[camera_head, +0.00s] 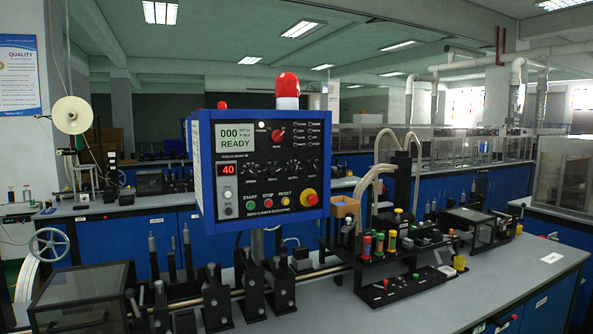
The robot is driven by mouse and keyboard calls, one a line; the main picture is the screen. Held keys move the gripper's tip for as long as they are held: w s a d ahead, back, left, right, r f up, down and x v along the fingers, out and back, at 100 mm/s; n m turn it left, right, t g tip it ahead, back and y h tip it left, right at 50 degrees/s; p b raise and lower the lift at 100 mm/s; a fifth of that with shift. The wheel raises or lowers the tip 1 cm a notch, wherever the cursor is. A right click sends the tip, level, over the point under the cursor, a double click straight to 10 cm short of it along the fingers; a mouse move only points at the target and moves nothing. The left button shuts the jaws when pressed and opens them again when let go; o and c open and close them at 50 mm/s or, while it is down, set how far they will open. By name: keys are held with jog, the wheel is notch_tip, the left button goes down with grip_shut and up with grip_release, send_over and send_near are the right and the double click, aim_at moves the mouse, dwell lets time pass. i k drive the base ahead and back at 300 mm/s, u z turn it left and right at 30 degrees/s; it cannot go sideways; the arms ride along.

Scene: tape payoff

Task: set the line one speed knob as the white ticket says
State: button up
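A red knob (278,135) sits at the upper middle of the panel. A row of small dark knobs (272,172) runs across the middle; their labels are too small to read, so I cannot tell which is line one speed. A small white card (552,257) lies on the bench at right; its writing is unreadable and I cannot tell if it is the ticket. My gripper is not in view.
Start, stop and reset buttons and a red emergency button (309,198) line the panel's lower edge. A red beacon (287,86) tops the box. Black fixtures (278,287) and coloured-handled tools (379,245) crowd the grey bench (500,270). Its right end is mostly clear.

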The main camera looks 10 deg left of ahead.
aim_at(251, 172)
jog(key=u, duration=0.2)
jog(key=i, duration=1.15)
jog(key=u, duration=0.8)
